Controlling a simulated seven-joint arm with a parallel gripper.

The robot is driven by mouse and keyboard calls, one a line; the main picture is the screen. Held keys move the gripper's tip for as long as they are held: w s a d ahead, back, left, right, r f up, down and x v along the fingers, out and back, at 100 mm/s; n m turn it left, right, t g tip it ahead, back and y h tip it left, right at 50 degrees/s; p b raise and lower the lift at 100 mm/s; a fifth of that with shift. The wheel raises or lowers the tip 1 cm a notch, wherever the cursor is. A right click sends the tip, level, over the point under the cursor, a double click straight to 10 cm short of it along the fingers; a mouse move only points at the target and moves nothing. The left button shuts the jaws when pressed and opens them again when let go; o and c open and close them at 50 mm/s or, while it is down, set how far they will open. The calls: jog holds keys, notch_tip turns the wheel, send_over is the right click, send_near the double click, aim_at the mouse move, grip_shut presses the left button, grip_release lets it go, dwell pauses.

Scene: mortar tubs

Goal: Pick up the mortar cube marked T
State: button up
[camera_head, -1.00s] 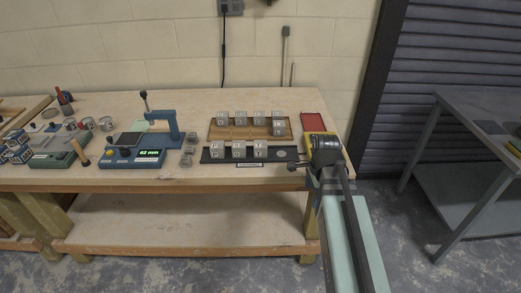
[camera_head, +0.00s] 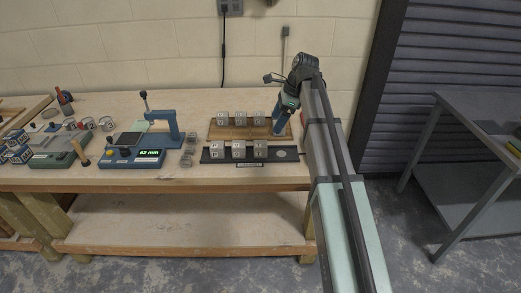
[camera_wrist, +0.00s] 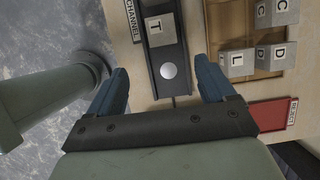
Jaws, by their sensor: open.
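The mortar cube marked T (camera_wrist: 159,28) is grey and sits on the black channel (camera_wrist: 148,58), beside a pale round disc (camera_wrist: 169,71). In the head view it appears to be the rightmost cube (camera_head: 260,149) in the front row on the black strip (camera_head: 207,156). My gripper (camera_head: 280,130) is at the right end of the wooden tray, up and right of that cube in the picture. In the wrist view my gripper (camera_wrist: 161,68) has its blue fingers spread with nothing between them but the channel's disc end behind. The T cube is beyond the fingertips, apart from them.
Cubes L (camera_wrist: 238,62), C (camera_wrist: 279,53) and D (camera_wrist: 280,8) stand on the wooden tray (camera_wrist: 267,63). A red reject mat (camera_wrist: 273,112) lies near the right finger. A blue gauge stand (camera_head: 163,117) stands left of the cubes.

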aim_at(261, 144)
jog(key=x, duration=0.6)
jog(key=a+x, duration=0.1)
jog(key=x, duration=0.6)
jog(key=shift+w+a, duration=0.2)
jog(key=shift+w, duration=0.05)
jog(key=shift+c, duration=0.5)
jog(key=c, duration=1.1)
jog(key=shift+r, duration=0.1)
jog(key=shift+c, duration=0.2)
